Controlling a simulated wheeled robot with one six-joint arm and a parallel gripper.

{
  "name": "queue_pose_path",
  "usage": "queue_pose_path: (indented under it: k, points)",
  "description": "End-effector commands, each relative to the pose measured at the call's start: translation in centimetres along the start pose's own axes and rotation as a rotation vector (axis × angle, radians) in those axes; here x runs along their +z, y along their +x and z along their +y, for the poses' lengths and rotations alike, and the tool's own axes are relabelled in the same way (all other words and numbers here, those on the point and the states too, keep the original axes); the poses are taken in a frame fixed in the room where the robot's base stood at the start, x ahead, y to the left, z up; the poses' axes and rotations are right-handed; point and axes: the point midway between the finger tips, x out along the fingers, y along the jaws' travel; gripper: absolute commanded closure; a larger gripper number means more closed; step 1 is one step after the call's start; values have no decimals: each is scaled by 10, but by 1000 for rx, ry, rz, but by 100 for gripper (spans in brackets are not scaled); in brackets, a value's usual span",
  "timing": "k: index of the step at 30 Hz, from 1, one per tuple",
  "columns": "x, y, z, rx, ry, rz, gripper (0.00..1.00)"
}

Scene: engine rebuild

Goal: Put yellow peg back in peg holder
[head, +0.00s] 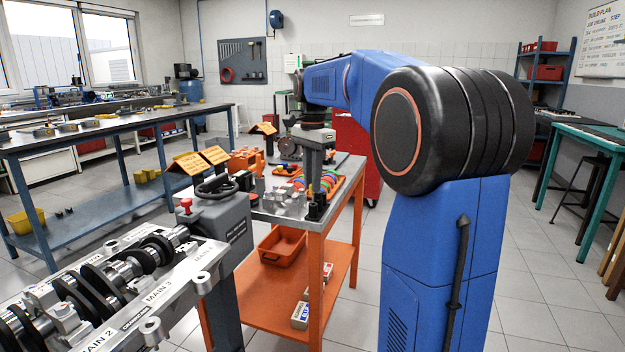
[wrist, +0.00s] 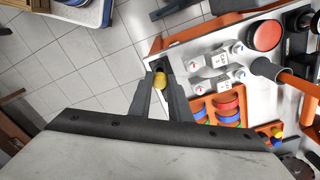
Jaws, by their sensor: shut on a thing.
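My gripper (wrist: 160,84) is shut on the yellow peg (wrist: 160,80), whose rounded end shows between the fingertips in the wrist view. An orange block (wrist: 268,132) with small yellow and red tops, perhaps the peg holder, is at the lower right in the wrist view, apart from the gripper. Its empty places cannot be made out.
An orange tray with coloured rings (wrist: 228,104) lies right of my gripper. Grey metal parts (wrist: 220,58), a round red piece (wrist: 265,35) and an orange-handled tool (wrist: 300,84) crowd the bench. A crankshaft (head: 95,285) on its stand is at the head view's lower left.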

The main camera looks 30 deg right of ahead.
Motion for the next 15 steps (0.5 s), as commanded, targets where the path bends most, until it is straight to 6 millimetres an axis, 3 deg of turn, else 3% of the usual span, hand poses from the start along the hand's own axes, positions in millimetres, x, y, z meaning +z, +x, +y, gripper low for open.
queue_pose_path:
  k: [15]
  points:
    - [0, 6, 0, 0, 0, 0, 100]
